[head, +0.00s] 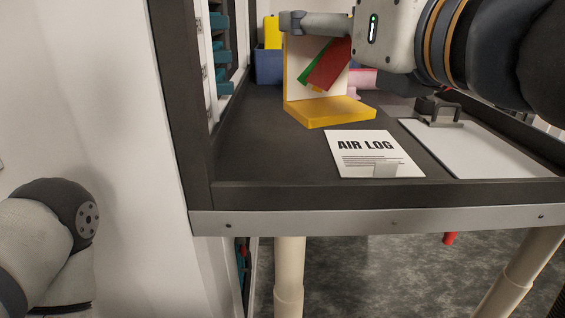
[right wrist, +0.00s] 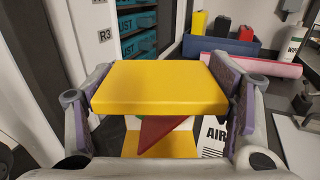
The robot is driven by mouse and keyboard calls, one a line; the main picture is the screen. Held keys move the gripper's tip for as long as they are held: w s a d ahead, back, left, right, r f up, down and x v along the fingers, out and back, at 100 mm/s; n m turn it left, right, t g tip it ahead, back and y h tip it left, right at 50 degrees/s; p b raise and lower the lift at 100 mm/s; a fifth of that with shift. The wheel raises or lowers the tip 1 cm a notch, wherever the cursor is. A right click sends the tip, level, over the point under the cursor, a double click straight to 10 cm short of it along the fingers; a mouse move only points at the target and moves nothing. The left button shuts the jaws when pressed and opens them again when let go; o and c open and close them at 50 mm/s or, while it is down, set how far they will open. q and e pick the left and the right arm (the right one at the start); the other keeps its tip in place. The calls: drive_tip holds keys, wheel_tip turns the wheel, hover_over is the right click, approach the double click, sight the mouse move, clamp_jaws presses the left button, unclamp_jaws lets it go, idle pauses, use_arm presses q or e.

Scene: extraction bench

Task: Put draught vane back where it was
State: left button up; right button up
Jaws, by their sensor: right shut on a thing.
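The draught vane (head: 330,112) is a yellow stand with a white back panel and a red and green flag hanging at a tilt. It is upright over the bench; I cannot tell whether its base touches the top. My right gripper (head: 318,24) is shut on its upper part from above, hiding the top edge. In the right wrist view, the vane's yellow top (right wrist: 158,88) sits between both fingers, with the red flag tip and yellow base below. Of my left arm only a link shows at the lower left of the head view; its gripper is out of frame.
The AIR LOG card (head: 350,165) lies in front of the vane. A clipboard (head: 490,150) lies to its right. A blue bin (head: 268,68) and a pink roll (head: 364,79) are behind. A shelf with teal drawers (head: 220,55) borders the left. Dark bench top between shelf and card is clear.

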drive_tip(key=shift+s+a, duration=0.1)
drive_tip(key=shift+s, duration=0.25)
use_arm(q)
drive_tip(key=s+f+g+b, duration=0.2)
drive_tip(key=s+f+b, duration=0.2)
drive_tip(key=shift+s+a+f, duration=0.2)
drive_tip(key=shift+s+f, duration=0.15)
drive_tip(key=shift+f, duration=0.05)
use_arm(e)
drive_tip(key=w+a+f, duration=0.3)
drive_tip(key=w+f, duration=0.3)
drive_tip(key=w+a+f, duration=0.3)
drive_tip(key=w+f, duration=0.3)
drive_tip(key=f, duration=0.1)
drive_tip(key=shift+w, duration=0.25)
drive_tip(key=shift+f, duration=0.35)
drive_tip(key=o, duration=1.4)
use_arm(q)
drive_tip(key=shift+s+f, duration=0.1)
